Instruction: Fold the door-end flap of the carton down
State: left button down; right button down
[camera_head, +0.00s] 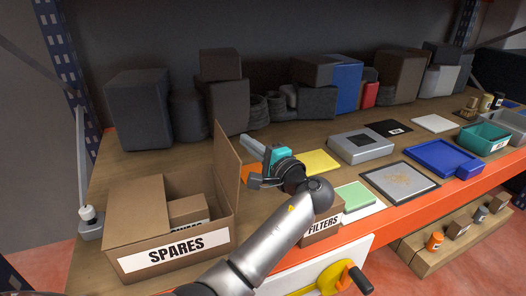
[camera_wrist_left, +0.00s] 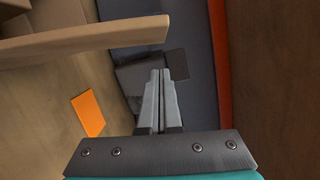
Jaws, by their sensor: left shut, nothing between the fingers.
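The open brown carton (camera_head: 180,246) marked SPARES stands at the left end of the workbench. Its left flap (camera_head: 135,208) lies folded inward, level over the opening. Its right flap (camera_head: 227,162) stands upright; I take this as the door-end flap. Smaller boxes (camera_head: 188,210) show inside. My left gripper (camera_head: 246,141) is shut and empty, just right of the upright flap, near its upper part. In the left wrist view the closed fingers (camera_wrist_left: 160,75) show below a tan board edge (camera_wrist_left: 85,38), probably a carton flap. I cannot tell whether they touch it. My right gripper is out of view.
A carton marked FILTERS (camera_head: 322,229) stands behind my left forearm. A yellow pad (camera_head: 318,162), green pad (camera_head: 354,196) and grey box (camera_head: 360,147) lie to the right. Dark boxes and bags line the back. A grey post (camera_head: 82,170) stands left of the carton.

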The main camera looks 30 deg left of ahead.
pick_arm(q)
jog(key=shift+s+a+r, duration=0.2)
jog(key=shift+s+a, duration=0.65)
jog(key=shift+s, duration=0.2)
